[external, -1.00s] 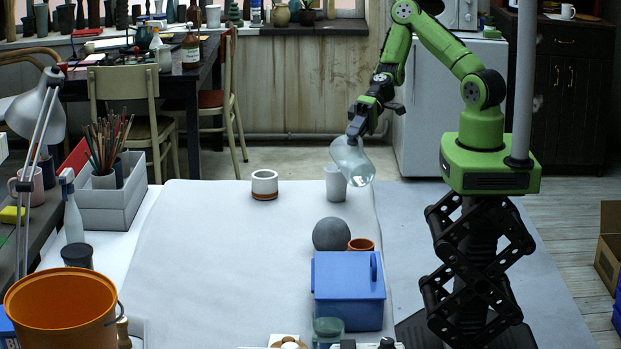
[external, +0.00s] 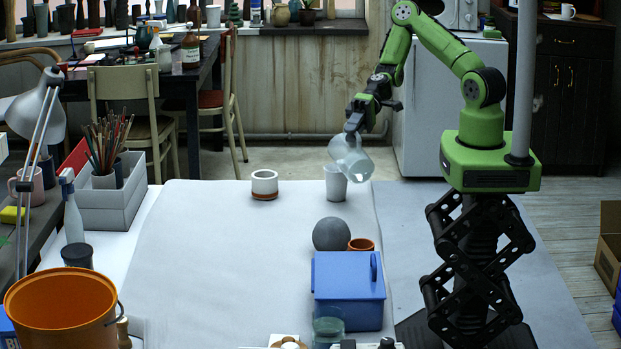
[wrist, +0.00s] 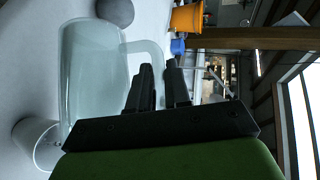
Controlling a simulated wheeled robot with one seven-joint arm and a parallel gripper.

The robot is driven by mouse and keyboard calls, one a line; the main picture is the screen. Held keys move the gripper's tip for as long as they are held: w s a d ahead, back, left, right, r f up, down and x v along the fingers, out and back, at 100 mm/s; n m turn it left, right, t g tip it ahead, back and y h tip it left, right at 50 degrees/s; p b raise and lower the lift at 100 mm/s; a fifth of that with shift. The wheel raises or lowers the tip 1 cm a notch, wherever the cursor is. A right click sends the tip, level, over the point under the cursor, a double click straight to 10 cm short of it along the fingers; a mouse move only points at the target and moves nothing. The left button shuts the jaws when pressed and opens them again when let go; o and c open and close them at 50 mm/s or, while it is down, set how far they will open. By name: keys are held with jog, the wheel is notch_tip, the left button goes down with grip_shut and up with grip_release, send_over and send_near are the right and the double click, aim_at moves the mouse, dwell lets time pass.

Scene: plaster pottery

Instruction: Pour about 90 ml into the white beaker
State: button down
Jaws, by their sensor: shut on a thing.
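I cannot make out a stream between jug and beaker. The liquid levels in both are unclear.
A grey ball (external: 331,235), an orange-brown pot (external: 361,245) and a blue lidded box (external: 347,291) stand nearer the camera. A white bowl with a brown base (external: 264,185) stands left of the beaker. The white sheet (external: 215,250) is clear in its middle.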

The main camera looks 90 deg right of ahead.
aim_at(361, 156)
jog(key=shift+w+d+r, duration=0.1)
jog(key=shift+d, duration=0.05)
jog(key=a+f+h+b, duration=0.1)
jog(key=s+a+f+n+h+b, duration=0.1)
jog(key=a+f, duration=0.1)
jog(key=s+a+f+n+h+b, duration=0.1)
jog(key=b, duration=0.1)
jog(key=shift+a+f, duration=0.2)
jog(key=shift+f, duration=0.05)
jog(key=shift+a+r, duration=0.1)
jog(key=shift+a, duration=0.1)
jog(key=shift+s+f+n+h+b, duration=0.1)
jog(key=shift+f+n+h+b, duration=0.3)
jog(key=shift+f+h+b, duration=0.15)
jog(key=shift+a, duration=0.1)
dwell(0.8)
